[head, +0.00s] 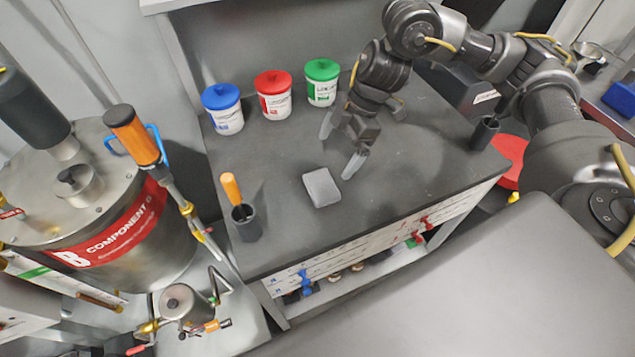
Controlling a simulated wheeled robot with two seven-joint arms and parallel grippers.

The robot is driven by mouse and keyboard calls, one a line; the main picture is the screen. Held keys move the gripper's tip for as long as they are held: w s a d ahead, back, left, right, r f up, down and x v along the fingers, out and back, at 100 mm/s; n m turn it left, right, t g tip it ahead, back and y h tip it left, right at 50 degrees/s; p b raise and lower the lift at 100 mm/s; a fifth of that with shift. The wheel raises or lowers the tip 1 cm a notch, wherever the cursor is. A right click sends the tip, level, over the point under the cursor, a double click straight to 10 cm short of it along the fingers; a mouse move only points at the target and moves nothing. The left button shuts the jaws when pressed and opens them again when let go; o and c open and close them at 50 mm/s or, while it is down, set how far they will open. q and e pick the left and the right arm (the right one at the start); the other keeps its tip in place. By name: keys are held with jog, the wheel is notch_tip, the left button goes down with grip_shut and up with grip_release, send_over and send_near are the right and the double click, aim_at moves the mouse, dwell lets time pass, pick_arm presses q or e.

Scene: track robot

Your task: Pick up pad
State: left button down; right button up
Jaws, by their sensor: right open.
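A grey rectangular pad (322,187) lies flat on the dark grey worktop (400,190), left of the middle of its front part. My right gripper (339,153) is above the worktop, just behind and slightly to the right of the pad. Its two fingers are spread apart with nothing between them. The near finger is close to the pad's right side; I cannot tell whether they touch. My left gripper is not in view.
Blue-lidded (223,108), red-lidded (273,95) and green-lidded (321,83) tubs stand at the worktop's back. A dark cup with an orange-handled tool (245,222) stands front left. Another dark cup (484,133) stands right. A large metal tank (90,200) is at left.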

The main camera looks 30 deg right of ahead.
send_near(322, 184)
jog(key=x, duration=0.2)
jog(key=shift+w+a+f, duration=0.1)
jog(key=shift+w+f, duration=0.05)
jog(key=shift+f, duration=0.15)
jog(key=shift+a+f, duration=0.25)
jog(key=shift+f, duration=0.2)
jog(key=p+x, duration=0.1)
jog(key=x, duration=0.3)
jog(key=shift+a+f, duration=0.2)
jog(key=shift+f, duration=0.35)
jog(key=c, duration=0.8)
jog(key=shift+r, duration=0.1)
